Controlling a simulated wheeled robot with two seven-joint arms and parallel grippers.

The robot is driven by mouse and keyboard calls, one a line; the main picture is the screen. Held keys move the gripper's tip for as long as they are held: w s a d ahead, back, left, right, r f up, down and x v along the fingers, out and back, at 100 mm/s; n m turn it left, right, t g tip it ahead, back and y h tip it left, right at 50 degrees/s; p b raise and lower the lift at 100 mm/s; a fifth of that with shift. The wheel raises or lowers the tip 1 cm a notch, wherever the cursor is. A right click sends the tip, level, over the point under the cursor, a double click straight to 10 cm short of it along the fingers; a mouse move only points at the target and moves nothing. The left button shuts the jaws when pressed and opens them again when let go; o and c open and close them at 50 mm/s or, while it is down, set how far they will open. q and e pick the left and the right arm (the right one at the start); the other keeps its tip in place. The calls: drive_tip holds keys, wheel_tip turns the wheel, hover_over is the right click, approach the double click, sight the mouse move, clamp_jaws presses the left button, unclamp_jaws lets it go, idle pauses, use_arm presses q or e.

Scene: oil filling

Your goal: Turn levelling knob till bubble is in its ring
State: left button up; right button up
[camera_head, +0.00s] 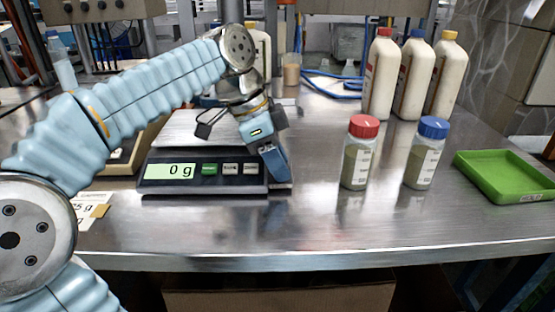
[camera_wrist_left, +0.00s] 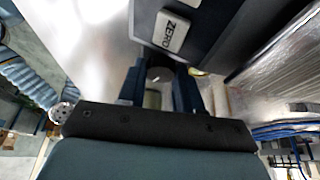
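The scale (camera_head: 160,187) stands on the steel bench at the left, its display reading 0 g. My left gripper (camera_head: 277,170) points down at the scale's front right corner. In the left wrist view its two blue fingers (camera_wrist_left: 160,88) stand close on both sides of a dark round levelling knob (camera_wrist_left: 160,70) and appear shut on it. The scale's ZERO button (camera_wrist_left: 172,32) is just above. A small yellowish round spot (camera_wrist_left: 198,72), perhaps the bubble level, is partly hidden by a finger. I cannot make out a bubble or ring. My right gripper is not in view.
A red-capped jar (camera_head: 358,158) and a blue-capped jar (camera_head: 425,160) stand right of the scale. A green tray (camera_head: 507,181) lies at the far right. Several large bottles (camera_head: 413,75) stand behind. The front middle of the bench is clear.

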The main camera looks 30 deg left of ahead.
use_arm(q)
drive_tip(key=c, duration=0.4)
drive_tip(key=shift+o, duration=0.2)
drive_tip(key=shift+m, duration=0.3)
drive_tip(key=shift+w+m+g+p, duration=0.1)
drive_tip(key=shift+m+g+p, duration=0.4)
drive_tip(key=shift+m, duration=0.3)
drive_tip(key=shift+w+m+g+h+p, duration=0.1)
drive_tip(key=shift+m+g+h+p, duration=0.45)
drive_tip(key=shift+m, duration=1.25)
drive_tip(key=shift+y, duration=0.25)
drive_tip(key=o, duration=1)
drive_tip(key=shift+o, duration=0.2)
